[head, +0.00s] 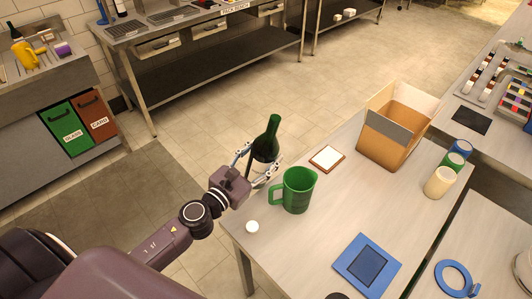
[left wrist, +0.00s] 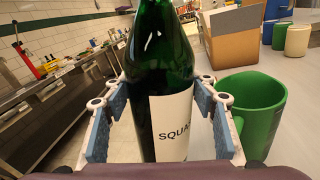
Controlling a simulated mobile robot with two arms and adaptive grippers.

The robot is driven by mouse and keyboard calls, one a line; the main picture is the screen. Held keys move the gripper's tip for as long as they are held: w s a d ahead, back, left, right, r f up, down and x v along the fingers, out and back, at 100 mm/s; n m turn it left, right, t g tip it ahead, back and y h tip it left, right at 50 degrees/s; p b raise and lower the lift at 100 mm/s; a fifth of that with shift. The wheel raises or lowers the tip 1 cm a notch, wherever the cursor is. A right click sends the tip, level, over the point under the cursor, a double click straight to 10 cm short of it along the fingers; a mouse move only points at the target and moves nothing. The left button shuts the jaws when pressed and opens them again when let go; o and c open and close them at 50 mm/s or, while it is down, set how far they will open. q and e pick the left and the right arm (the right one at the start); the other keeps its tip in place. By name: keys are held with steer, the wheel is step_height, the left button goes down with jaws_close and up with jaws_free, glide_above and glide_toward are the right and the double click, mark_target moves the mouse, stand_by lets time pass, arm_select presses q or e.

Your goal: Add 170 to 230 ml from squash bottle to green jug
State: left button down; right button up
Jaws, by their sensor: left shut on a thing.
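The squash bottle (head: 271,135) is dark green with a white label reading "SQUA" in the left wrist view (left wrist: 175,120). My left gripper (head: 258,165) is shut around its body and holds it near upright at the table's left edge. The green jug (head: 299,190) stands upright on the table just right of the bottle, apart from it. The jug also shows at right in the left wrist view (left wrist: 262,125). The liquid levels in the bottle and jug cannot be made out. My right gripper is in neither view.
A small round white thing (head: 252,226) lies in front of the jug. A white square with a brown edge (head: 327,158), an open cardboard box (head: 388,145), several canisters (head: 440,182) and a blue square (head: 368,263) are on the table (head: 325,225). The middle is clear.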

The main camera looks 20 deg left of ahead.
mark_target(250, 159)
arm_select(q)
steer(key=a+m, duration=0.1)
steer(key=a+f+m, duration=0.1)
steer(key=m, duration=0.1)
steer(key=shift+w+a+f+p, duration=0.15)
steer(key=shift+a+f+p, duration=0.05)
steer(key=shift+a+p, duration=0.2)
steer(key=f+m, duration=0.1)
steer(key=a+f+m, duration=0.1)
steer(key=m, duration=0.1)
steer(key=a+f+m+y+b, duration=0.1)
steer(key=f, duration=0.1)
steer(key=shift+a+f+m+g, duration=0.1)
steer(key=shift+a+m+g, duration=0.1)
steer(key=shift+m+g, duration=0.15)
step_height(250, 159, up, 4)
steer(key=m+y+p, duration=0.1)
steer(key=m+p, duration=0.3)
steer(key=p, duration=0.4)
steer(key=shift+w+a, duration=0.1)
steer(key=shift+f+b, duration=0.3)
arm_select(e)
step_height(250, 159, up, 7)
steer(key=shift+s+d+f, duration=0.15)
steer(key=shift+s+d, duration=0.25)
